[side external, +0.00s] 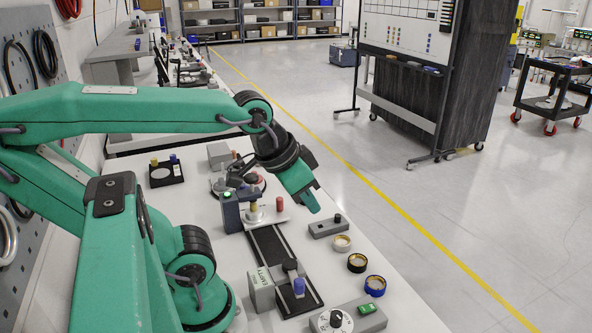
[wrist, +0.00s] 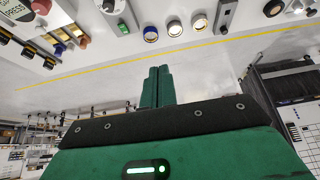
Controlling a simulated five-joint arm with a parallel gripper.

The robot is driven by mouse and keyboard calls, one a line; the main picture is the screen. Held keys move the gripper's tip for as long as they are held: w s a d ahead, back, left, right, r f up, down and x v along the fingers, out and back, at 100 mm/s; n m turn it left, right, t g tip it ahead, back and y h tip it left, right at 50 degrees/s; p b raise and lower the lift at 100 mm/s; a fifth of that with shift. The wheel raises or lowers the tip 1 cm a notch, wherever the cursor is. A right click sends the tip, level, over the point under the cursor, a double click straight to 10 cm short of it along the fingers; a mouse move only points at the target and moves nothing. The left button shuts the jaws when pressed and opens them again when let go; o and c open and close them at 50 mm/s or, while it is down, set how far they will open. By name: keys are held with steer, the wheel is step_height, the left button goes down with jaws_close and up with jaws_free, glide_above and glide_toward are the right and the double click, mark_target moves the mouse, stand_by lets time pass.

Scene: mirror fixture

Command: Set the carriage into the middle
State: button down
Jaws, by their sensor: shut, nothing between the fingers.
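A black rail (side external: 268,246) runs lengthwise along the white bench. A small block with a dark top (side external: 291,267) and a blue knob (side external: 299,287) sits near its front end and looks like the carriage. A pale plate with a yellow post (side external: 254,206) and a red post (side external: 280,204) stands at the rail's far end. My green gripper (side external: 314,207) is shut and empty, pointing down to the right of that plate and apart from the carriage. Its closed fingers (wrist: 157,72) also show in the wrist view.
A dial box (side external: 335,320) is in front.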

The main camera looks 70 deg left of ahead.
steer(key=c, duration=1.3)
jaws_free()
steer(key=shift+w+a, duration=0.15)
steer(key=shift+c, duration=0.2)
steer(key=shift+o, duration=0.2)
steer(key=shift+w+a, duration=0.15)
steer(key=n+g, duration=0.5)
steer(key=n, duration=0.4)
glide_above(280, 198)
steer(key=f, duration=1.3)
steer(key=shift+w+d+f, duration=0.1)
steer(key=shift+w+d, duration=0.05)
steer(key=shift+d, duration=0.15)
steer(key=shift+s+a+f+g, duration=0.2)
steer(key=shift+a+f+g, duration=0.1)
steer(key=shift+a, duration=0.1)
steer(key=shift+f, duration=0.15)
steer(key=shift+f, duration=3.75)
